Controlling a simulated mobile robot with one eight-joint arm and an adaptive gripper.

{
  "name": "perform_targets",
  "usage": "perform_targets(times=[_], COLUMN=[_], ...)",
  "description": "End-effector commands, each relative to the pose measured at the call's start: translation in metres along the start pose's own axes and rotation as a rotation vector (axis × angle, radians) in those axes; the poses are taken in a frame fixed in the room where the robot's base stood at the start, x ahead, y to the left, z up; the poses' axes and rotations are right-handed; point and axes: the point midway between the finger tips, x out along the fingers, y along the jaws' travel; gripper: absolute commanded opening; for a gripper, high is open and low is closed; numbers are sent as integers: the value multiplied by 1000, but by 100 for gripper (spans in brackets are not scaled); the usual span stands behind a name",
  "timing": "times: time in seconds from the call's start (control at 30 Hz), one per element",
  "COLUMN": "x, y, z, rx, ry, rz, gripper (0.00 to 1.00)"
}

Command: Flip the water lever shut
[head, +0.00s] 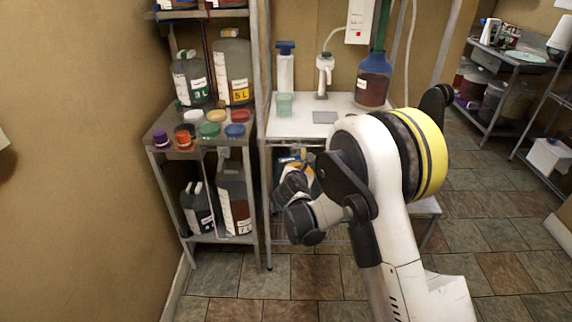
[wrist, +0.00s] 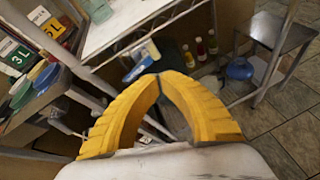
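A white tap-like fixture (head: 325,72) with a thin pale hose stands on the white-topped bench (head: 300,128) in the head view. It is the likeliest place of the water lever, but the lever itself is too small to make out or tell its position. In the wrist view my gripper (wrist: 160,79) has its two yellow fingers closed to a point, with nothing visible between them. In the head view the arm's dark wrist is in front of the bench, below its top. The fingers there are mostly hidden.
Left of the bench, a metal shelf (head: 160,137) holds several jugs and coloured lids. A clear cup (head: 285,105) and a blue-topped bottle (head: 373,80) stand on the bench. A blue jug (wrist: 239,69) is on the floor in the wrist view.

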Motion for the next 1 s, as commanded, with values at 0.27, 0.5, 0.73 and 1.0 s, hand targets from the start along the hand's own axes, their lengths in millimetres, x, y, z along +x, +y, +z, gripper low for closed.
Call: perform_targets(times=[0.27, 0.5, 0.73, 1.0], x=[38, 54, 98, 139], y=[29, 32, 34, 44], z=[-79, -91, -88, -76], rx=[-451, -516, -512, -513], ry=[-88, -102, -101, -101], rz=[57, 61, 59, 63], gripper=[0, 0, 0, 0])
